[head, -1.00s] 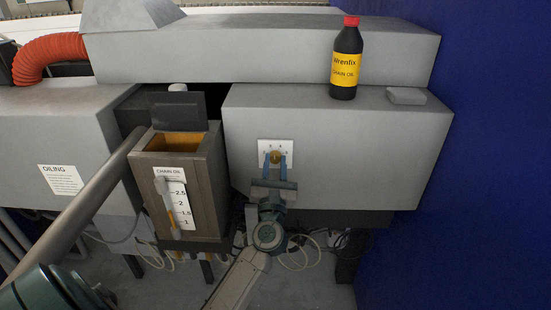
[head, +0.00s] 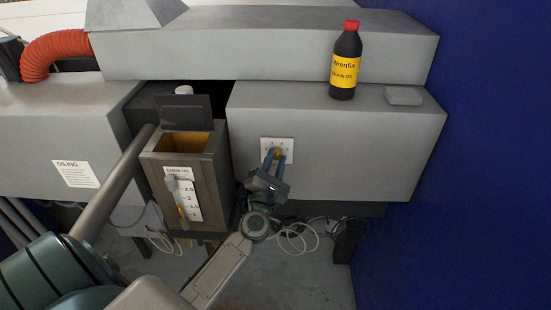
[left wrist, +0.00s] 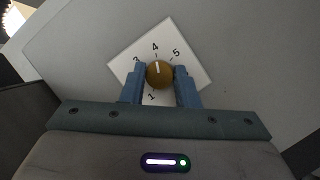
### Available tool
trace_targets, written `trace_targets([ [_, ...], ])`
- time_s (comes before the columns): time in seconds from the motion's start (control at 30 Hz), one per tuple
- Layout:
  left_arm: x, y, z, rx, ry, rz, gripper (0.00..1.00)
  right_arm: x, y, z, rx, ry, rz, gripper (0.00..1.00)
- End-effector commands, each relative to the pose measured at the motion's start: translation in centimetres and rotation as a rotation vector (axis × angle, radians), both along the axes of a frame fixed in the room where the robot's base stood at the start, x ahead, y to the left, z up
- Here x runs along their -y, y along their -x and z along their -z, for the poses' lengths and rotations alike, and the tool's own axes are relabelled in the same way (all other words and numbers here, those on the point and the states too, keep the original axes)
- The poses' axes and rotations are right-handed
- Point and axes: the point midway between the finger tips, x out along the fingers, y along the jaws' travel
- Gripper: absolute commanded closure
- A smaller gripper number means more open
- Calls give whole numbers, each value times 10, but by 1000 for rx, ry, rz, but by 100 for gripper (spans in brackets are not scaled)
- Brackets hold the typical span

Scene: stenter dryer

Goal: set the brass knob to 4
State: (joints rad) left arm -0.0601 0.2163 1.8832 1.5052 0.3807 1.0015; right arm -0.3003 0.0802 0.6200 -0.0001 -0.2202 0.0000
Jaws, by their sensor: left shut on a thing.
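The brass knob (left wrist: 159,75) sits on a white dial plate (left wrist: 188,52) on the grey machine front. In the left wrist view the figures 1, 3, 4 and 5 show around it. The knob's white mark points at the 4, as near as I can see. My left gripper (left wrist: 160,86) is shut on the knob, with one blue finger on each side. In the head view the left gripper (head: 276,160) is tilted in front of the plate (head: 290,142), and the knob (head: 278,152) is partly hidden between its fingers. My right gripper is not in view.
A chain oil box (head: 220,165) with an open lid and level scale stands left of the knob. A black oil bottle (head: 345,65) with a red cap and a grey block (head: 403,95) are on the ledge above. A blue wall (head: 480,180) closes the right side.

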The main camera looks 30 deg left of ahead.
Motion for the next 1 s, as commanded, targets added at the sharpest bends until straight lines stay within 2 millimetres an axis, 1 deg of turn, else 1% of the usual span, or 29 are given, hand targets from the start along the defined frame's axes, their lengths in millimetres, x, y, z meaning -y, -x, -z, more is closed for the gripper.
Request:
trace_targets([
  [0.33, 0, 0, -1, 0, -2, 0, 95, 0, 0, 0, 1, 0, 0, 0],
  [0.37, 0, 0, -1, 0, -2, 0, 69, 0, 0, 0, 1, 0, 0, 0],
  [0.4, 0, 0, -1, 0, -2, 0, 61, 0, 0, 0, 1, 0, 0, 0],
  [0.47, 0, 0, 0, 0, -2, 0, 51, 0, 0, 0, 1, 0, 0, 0],
  [0.87, 0, 0, 0, 1, 1, 0, 51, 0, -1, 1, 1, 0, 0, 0],
  [1.0, 0, 0, 3, 20, 31, 0, 51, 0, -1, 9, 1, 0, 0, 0],
])
